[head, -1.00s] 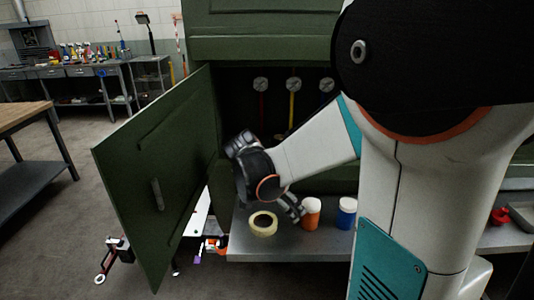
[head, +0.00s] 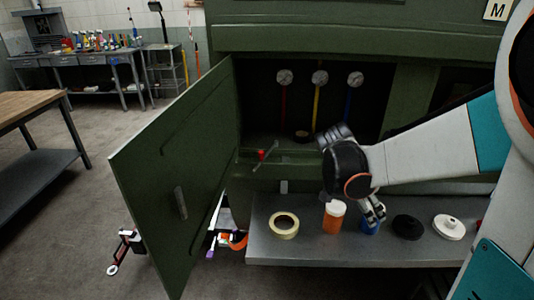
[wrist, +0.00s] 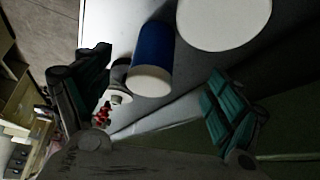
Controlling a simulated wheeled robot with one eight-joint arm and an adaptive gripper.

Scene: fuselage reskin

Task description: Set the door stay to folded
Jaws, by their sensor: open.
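The green door (head: 175,180) stands swung open at the left of the green fuselage panel. A thin grey bar with a red piece on it, which looks like the door stay (head: 265,155), lies slantwise at the lower left of the opening, near the hinge side. Whether its ends are attached is too small to tell. My gripper (head: 372,212) is right of the stay and lower, over the grey shelf at the blue bottle (head: 370,226). The jaws are open, and the blue bottle shows beyond them in the wrist view (wrist: 152,55). No contact is clear.
On the grey shelf (head: 300,248) stand a tape roll (head: 284,225), an orange bottle (head: 334,218), a black disc (head: 408,227) and a white lidded piece (head: 449,227).

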